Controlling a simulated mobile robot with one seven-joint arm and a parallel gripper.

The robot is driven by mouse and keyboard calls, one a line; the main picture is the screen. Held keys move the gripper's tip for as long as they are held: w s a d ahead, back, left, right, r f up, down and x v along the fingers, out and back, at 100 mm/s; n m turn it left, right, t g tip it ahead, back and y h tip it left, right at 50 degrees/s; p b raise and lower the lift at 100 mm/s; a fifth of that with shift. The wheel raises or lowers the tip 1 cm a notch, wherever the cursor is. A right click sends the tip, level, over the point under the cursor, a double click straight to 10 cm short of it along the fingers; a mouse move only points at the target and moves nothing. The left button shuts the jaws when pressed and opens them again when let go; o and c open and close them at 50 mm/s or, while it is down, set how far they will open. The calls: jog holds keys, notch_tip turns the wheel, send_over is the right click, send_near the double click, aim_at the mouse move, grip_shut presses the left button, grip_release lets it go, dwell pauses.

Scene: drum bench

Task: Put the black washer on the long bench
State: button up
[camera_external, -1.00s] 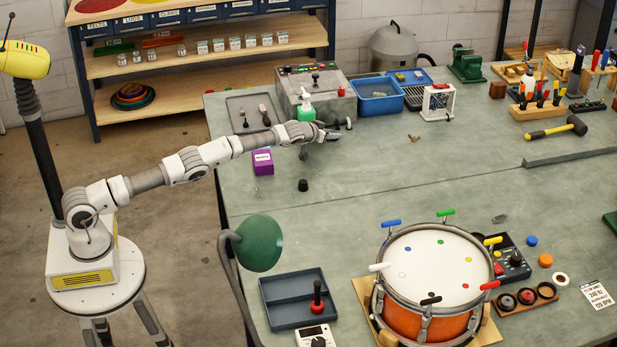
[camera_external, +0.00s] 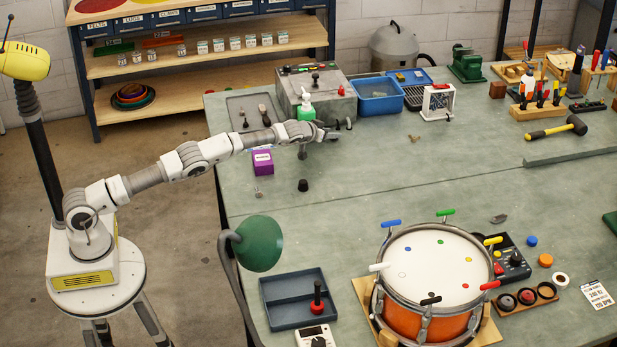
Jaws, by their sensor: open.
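My gripper (camera_external: 330,136) is open over the long bench (camera_external: 400,175), beside the front of the grey machine. Nothing shows between its fingers, though they are small and partly overlap the machine. I cannot pick out the black washer for sure. A small black tapered piece (camera_external: 303,186) stands on the bench below my gripper.
A purple box (camera_external: 263,163) and a green bottle (camera_external: 306,108) are near my arm. An orange drum (camera_external: 425,325) with coloured handles stands at the front. A green lamp (camera_external: 260,245) and a divided tray (camera_external: 290,312) are to its left. The bench middle is mostly clear.

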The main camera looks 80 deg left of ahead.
jog(key=shift+b+v, duration=0.35)
jog(key=shift+v, duration=5.2)
jog(key=shift+s, duration=0.15)
